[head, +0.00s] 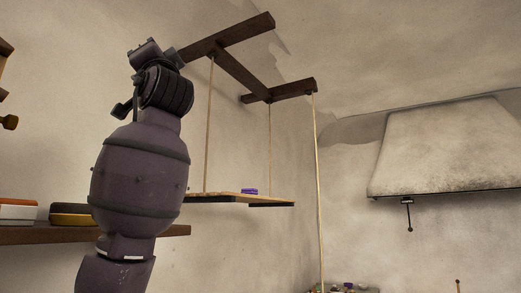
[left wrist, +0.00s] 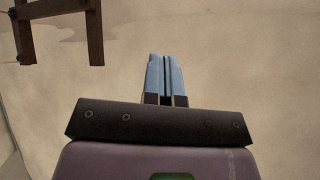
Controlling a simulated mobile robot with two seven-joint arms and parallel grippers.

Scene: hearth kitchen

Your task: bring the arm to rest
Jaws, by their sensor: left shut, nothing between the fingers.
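My left arm (head: 140,175) rises from the bottom left of the head view, its wrist raised in front of the wall. In the left wrist view my left gripper (left wrist: 165,62) shows two blue fingers pressed together, with nothing between them. Only pale wall or ceiling lies behind the fingers. In the head view the fingers cannot be made out clearly at the top of the arm. My right gripper is in neither view.
A wooden frame (head: 240,70) overhead holds a hanging shelf (head: 225,198) by cords, with a purple item (head: 249,191) on it. A wall shelf (head: 40,236) with boxes is at left. A range hood (head: 450,150) is at right.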

